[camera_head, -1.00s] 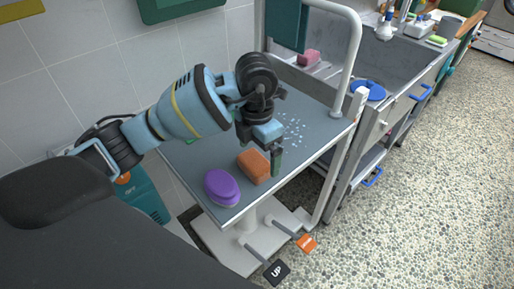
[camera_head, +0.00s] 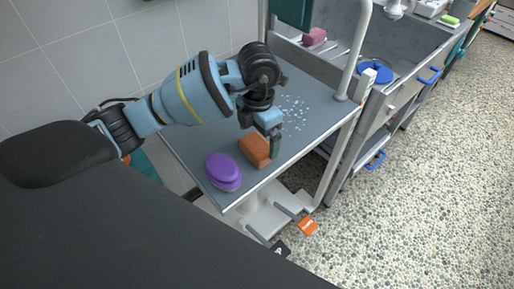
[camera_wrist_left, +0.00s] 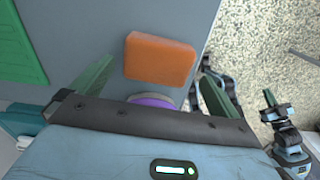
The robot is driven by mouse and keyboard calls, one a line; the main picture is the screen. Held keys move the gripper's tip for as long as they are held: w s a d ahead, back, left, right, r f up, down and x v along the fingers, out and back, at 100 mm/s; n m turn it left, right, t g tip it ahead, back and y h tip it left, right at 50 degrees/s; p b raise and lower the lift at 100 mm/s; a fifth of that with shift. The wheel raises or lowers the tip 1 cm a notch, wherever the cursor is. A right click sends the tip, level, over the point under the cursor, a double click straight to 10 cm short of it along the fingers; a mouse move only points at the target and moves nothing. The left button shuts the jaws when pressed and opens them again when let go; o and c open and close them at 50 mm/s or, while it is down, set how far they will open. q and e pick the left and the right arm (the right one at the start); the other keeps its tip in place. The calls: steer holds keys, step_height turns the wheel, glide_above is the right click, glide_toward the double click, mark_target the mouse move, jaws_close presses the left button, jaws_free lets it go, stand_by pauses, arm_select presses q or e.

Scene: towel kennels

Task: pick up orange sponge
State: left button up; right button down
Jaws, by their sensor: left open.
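The orange sponge (camera_head: 255,150) lies on the grey grooming table (camera_head: 212,153), right of a purple oval brush (camera_head: 223,170). My left gripper (camera_head: 270,142) hangs over the table at the sponge's right side in the head view. In the left wrist view the sponge (camera_wrist_left: 160,59) shows ahead of and between the two green fingers of the left gripper (camera_wrist_left: 155,85). These fingers are spread wide and hold nothing. Whether a finger touches the sponge I cannot tell.
The purple brush (camera_wrist_left: 153,101) is partly hidden by the gripper in the wrist view. A white rail (camera_head: 354,55) rises at the table's far right edge. Beyond are a grey tub with a pink sponge (camera_head: 315,36) and a blue round item (camera_head: 375,72). Pale specks lie on the table.

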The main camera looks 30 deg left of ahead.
mark_target(257, 144)
arm_select(q)
step_height(257, 144, down, 4)
steer(key=shift+a+r, duration=0.1)
steer(key=shift+a, duration=0.05)
arm_select(e)
steer(key=shift+w+r, duration=0.1)
steer(key=shift+w, duration=0.2)
arm_select(q)
steer(key=shift+c, duration=0.3)
steer(key=c, duration=0.7)
steer(key=shift+c, duration=0.2)
arm_select(e)
steer(key=shift+s, duration=0.45)
arm_select(q)
steer(key=shift+r, duration=0.1)
